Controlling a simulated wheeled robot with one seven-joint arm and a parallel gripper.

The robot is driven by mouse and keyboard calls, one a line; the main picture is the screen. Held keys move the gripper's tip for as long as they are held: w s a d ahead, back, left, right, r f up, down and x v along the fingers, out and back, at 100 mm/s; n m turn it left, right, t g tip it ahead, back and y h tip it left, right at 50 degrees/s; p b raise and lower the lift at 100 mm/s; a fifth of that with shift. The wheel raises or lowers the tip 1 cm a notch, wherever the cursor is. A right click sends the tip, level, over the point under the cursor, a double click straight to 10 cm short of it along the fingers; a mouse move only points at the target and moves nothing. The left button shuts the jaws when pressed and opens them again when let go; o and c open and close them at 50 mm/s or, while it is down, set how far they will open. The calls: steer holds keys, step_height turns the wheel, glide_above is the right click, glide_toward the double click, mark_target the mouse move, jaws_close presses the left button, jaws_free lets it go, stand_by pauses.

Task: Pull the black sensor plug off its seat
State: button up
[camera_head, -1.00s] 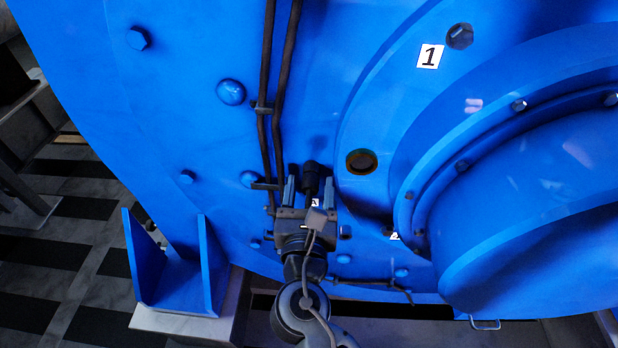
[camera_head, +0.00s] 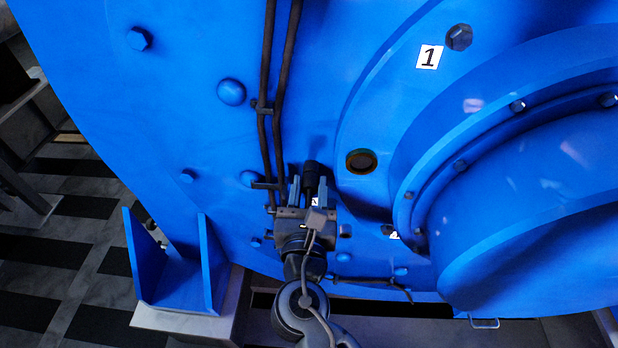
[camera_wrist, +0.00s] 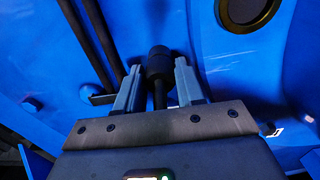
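The black sensor plug (camera_head: 311,172) is on the blue motor face, left of and below the round dark port. In the wrist view the plug (camera_wrist: 159,62) has a thick cylindrical head with a thinner stem running down between the fingers. My gripper (camera_head: 309,187) is in front of it with its two grey-blue fingers on either side. In the wrist view my gripper (camera_wrist: 157,78) is open, with a visible gap on both sides of the stem. The plug's seat is hidden from both views.
Two dark cables (camera_head: 269,100) run down the motor face just left of my gripper, with a small bracket (camera_head: 264,186) close to the left finger. Bolt heads and a round port (camera_head: 361,161) lie around. A large blue flange (camera_head: 520,150) bulges out at right.

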mark_target(310, 191)
jaws_close()
steer(key=shift+s+a+p, duration=0.1)
steer(key=shift+s+p, duration=0.55)
steer(key=shift+s, duration=2.35)
steer(key=s+p, duration=0.4)
steer(key=s, duration=1.8)
steer(key=shift+a, duration=0.4)
steer(key=shift+s, duration=0.1)
